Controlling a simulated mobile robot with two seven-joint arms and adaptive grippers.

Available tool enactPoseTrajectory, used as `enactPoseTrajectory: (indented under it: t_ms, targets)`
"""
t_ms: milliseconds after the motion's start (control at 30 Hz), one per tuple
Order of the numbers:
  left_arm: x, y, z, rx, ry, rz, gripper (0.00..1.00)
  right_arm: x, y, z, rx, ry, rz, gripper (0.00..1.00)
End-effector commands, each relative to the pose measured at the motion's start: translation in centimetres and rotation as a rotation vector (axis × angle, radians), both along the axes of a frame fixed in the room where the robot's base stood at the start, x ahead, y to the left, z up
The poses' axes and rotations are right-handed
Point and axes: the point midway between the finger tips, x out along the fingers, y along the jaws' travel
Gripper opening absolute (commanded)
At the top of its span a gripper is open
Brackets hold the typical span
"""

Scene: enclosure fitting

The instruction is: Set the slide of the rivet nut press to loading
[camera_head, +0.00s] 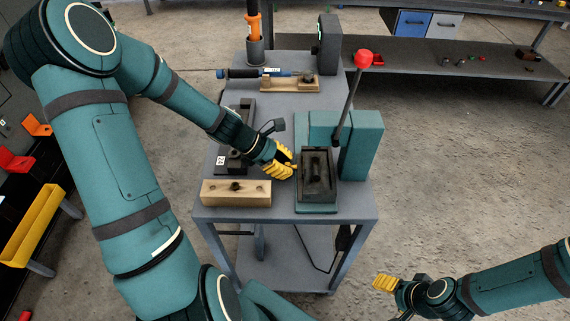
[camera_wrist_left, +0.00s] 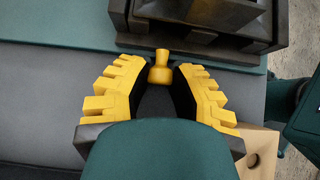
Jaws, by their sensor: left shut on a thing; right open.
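The rivet nut press (camera_head: 361,148) is a teal machine on the right of the grey cart, with a long black lever topped by a red knob (camera_head: 364,57). Its black slide block (camera_head: 317,175) sits on the teal base at the front; it also shows at the top of the left wrist view (camera_wrist_left: 200,22). A small yellow knob (camera_wrist_left: 160,72) stands out from the block's side. My left gripper (camera_head: 291,165), with yellow fingers, is shut on this knob, which shows between its fingertips. My right gripper (camera_head: 383,283) is open and empty, off the cart at lower right.
A wooden block with a hole (camera_head: 236,194) lies at the cart's front left. A black fixture (camera_head: 236,150) lies behind it. A blue-handled tool (camera_head: 262,73) on a wooden rest and an orange-handled tool (camera_head: 254,28) in a holder are at the back. A shelf (camera_head: 440,63) stands beyond.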

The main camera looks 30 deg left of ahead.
Motion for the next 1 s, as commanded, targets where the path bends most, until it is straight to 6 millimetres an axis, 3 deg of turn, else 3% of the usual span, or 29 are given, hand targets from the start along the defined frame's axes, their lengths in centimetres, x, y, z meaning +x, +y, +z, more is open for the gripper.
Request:
enactPoseTrajectory:
  t_ms: [267, 600, 800, 1000]
  targets:
    - [2.9, 1.7, 0.3, 0.0, -0.001, -0.001, 0.0, -0.3, 0.0, 2.0, 0.001, 0.008, 0.002, 0.69]
    - [9.2, 5.5, 0.2, 0.002, -0.001, -0.001, 0.0, -0.1, 0.0, 4.9, 0.0, 0.004, -0.005, 0.69]
    - [12.1, 7.3, 0.1, 0.002, -0.001, -0.001, 0.0, 0.1, 0.0, 5.6, -0.001, -0.002, -0.009, 0.69]
    - [13.5, 8.2, 0.0, 0.0, 0.0, -0.001, 0.0, 0.3, -0.1, 5.8, -0.002, -0.005, -0.013, 0.69]
